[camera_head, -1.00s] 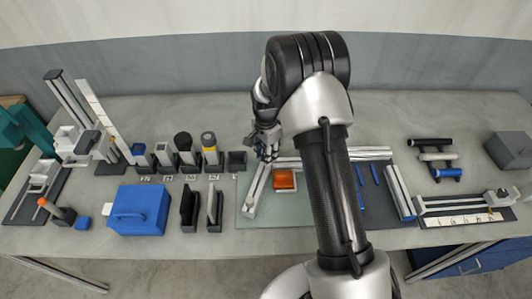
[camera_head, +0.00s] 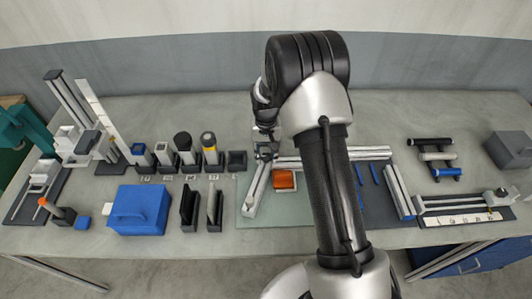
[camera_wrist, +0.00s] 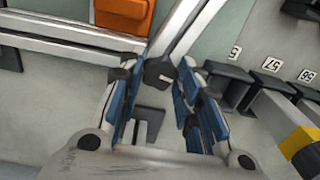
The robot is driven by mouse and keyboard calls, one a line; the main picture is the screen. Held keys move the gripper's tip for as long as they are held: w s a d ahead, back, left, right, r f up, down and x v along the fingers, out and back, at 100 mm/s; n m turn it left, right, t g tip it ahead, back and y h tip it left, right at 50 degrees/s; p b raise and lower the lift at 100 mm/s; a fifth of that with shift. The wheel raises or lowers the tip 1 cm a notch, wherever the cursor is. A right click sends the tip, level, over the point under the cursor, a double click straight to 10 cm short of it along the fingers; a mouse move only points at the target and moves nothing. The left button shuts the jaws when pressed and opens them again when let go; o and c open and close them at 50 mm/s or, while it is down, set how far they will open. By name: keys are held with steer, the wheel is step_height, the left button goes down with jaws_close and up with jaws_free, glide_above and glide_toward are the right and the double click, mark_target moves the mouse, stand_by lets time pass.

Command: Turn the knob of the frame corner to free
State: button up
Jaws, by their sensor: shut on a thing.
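The aluminium frame lies on a pale green mat (camera_head: 290,214). Its left rail (camera_head: 255,193) and back rail (camera_head: 330,155) meet at the corner below my gripper (camera_head: 266,154). In the wrist view, a dark knob (camera_wrist: 160,73) at this corner sits between the blue finger pads of my gripper (camera_wrist: 158,84). My gripper is shut on the knob, with the fingers on either side of it. The knob's markings and its exact turn angle cannot be read. In the head view my gripper mostly hides the knob.
An orange block (camera_head: 284,180) lies inside the frame near the corner. Dark holders (camera_head: 237,161) stand in a row just left of it, some with upright parts. A blue box (camera_head: 138,210) stands further left. My arm covers part of the frame's middle.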

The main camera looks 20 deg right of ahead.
steer(key=n, duration=0.4)
steer(key=shift+n, duration=0.3)
steer(key=n, duration=0.3)
steer(key=shift+n, duration=0.3)
steer(key=n, duration=0.4)
steer(key=shift+n, duration=1.9)
steer(key=o, duration=1)
steer(key=shift+o, duration=0.2)
